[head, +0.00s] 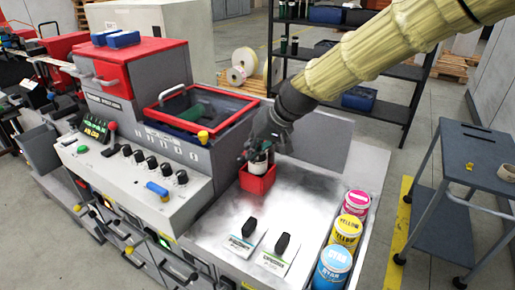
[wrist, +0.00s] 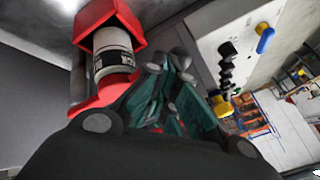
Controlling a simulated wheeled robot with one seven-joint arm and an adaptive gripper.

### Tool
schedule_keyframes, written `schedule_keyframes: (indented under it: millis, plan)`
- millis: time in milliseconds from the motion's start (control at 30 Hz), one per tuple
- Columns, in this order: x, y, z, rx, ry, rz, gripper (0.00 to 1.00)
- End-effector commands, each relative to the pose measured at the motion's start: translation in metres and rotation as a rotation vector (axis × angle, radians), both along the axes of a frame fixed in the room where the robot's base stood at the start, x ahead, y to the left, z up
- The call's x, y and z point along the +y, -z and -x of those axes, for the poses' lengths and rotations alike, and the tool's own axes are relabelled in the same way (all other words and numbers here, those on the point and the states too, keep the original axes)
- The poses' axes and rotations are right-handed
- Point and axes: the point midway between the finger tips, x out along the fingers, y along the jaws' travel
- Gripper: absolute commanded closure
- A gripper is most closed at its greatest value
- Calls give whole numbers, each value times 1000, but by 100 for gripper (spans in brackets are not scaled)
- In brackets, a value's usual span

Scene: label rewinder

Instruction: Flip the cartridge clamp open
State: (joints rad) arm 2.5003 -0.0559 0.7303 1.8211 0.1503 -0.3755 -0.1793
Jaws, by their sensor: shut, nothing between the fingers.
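A red cartridge holder (head: 257,181) stands on the metal worktop. In the wrist view the red holder (wrist: 108,18) surrounds a white cartridge with a black label (wrist: 113,60). A red flap-like part (wrist: 108,96) lies at the cartridge's end nearest my fingers; it may be the clamp, but I cannot tell its position surely. My gripper (head: 262,148) is right above the holder in the head view and hides part of the cartridge. In the wrist view my green-padded fingers (wrist: 172,108) are shut and empty, close beside the cartridge and red part. I cannot tell whether they touch.
Two black-handled tools (head: 250,227) lie on white cards on the worktop. Pink, yellow and cyan ink cans (head: 345,232) line its right edge. A control panel with knobs (head: 152,162) and a red-framed bin (head: 200,105) are left.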

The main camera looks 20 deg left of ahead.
Motion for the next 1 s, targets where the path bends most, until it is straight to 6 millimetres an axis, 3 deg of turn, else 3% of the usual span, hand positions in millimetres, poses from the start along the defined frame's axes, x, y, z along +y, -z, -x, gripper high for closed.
schedule_keyframes:
  millis: [567,867,1000]
  plan:
    - [-2,-2,-1,0,-1,-1,100]
    - [-36,-12,-12,0,-4,-3,100]
    - [-48,-29,-9,-3,-3,-3,100]
